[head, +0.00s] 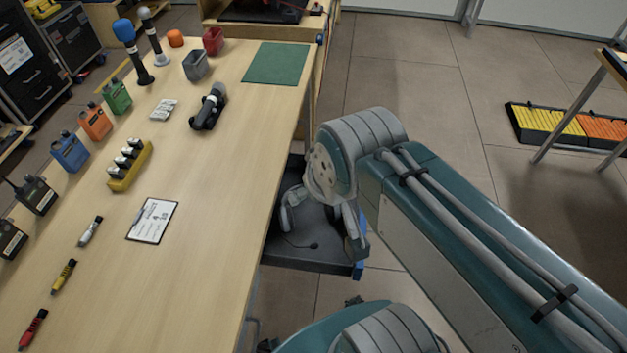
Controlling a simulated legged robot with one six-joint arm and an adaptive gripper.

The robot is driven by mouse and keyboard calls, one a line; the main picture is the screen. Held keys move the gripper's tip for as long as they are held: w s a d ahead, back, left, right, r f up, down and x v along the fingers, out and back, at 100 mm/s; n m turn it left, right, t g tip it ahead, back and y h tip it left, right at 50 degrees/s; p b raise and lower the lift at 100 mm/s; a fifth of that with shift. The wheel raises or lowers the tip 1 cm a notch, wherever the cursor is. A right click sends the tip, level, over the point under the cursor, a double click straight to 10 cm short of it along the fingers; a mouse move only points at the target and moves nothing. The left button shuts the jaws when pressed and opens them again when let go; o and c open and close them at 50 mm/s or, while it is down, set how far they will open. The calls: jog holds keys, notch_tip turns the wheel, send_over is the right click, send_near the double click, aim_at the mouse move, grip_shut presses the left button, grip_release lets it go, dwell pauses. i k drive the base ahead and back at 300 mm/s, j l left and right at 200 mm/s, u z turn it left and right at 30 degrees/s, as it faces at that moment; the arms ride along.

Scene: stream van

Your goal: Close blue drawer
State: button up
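The blue drawer (290,257) is pulled out from under the right side of the wooden workbench. Its dark interior is visible, and a strip of its blue front shows at its right end, beside my gripper. My gripper (321,236) is over the drawer near that front, with its fingers spread apart and nothing visible between them. I cannot tell whether a finger touches the drawer. My arm hides part of the drawer's far side and front.
The workbench (200,240) holds several radios, microphones, markers, a clipboard (153,220), a yellow battery charger (130,166) and a green mat (275,63). Open tiled floor (420,75) lies to the right. A black tray of yellow and orange pieces (550,122) sits at the far right.

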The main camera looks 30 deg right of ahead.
aim_at(312, 225)
jog(key=k+l+z, duration=0.15)
jog(key=k+l, duration=0.65)
jog(key=l, duration=0.1)
